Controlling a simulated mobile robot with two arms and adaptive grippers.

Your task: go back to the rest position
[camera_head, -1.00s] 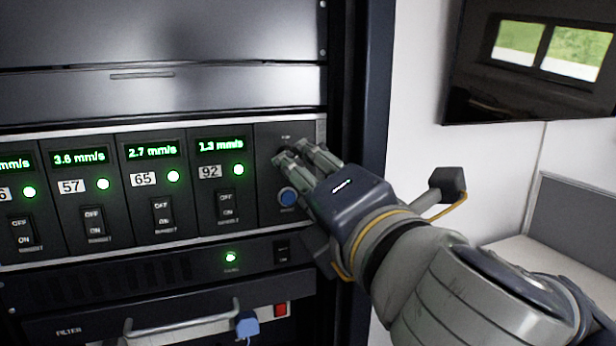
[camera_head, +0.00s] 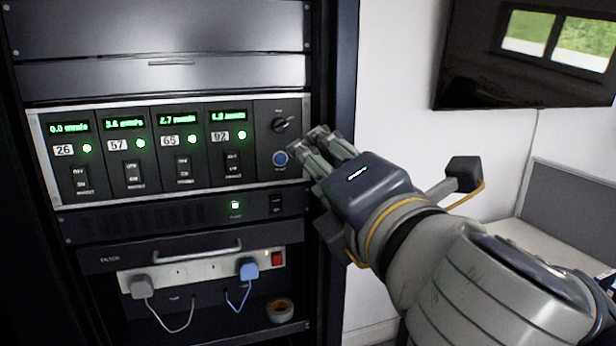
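My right gripper (camera_head: 322,146) is in front of the right end of the calibration panel (camera_head: 262,178). Its two fingers lie close together, and I cannot tell whether a gap remains between them. The panel has several displays, such as the 0.0 mm/s one (camera_head: 69,128) on the left, each with a lit green lamp and a rocker switch below. My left gripper is out of view.
Below the panel are a unit with a green lamp (camera_head: 235,205) and a white power strip (camera_head: 200,270) with a grey plug (camera_head: 142,287) and a blue plug (camera_head: 247,269). A tape roll (camera_head: 280,309) lies lower. A dark screen (camera_head: 530,60) hangs at right above a desk (camera_head: 530,240).

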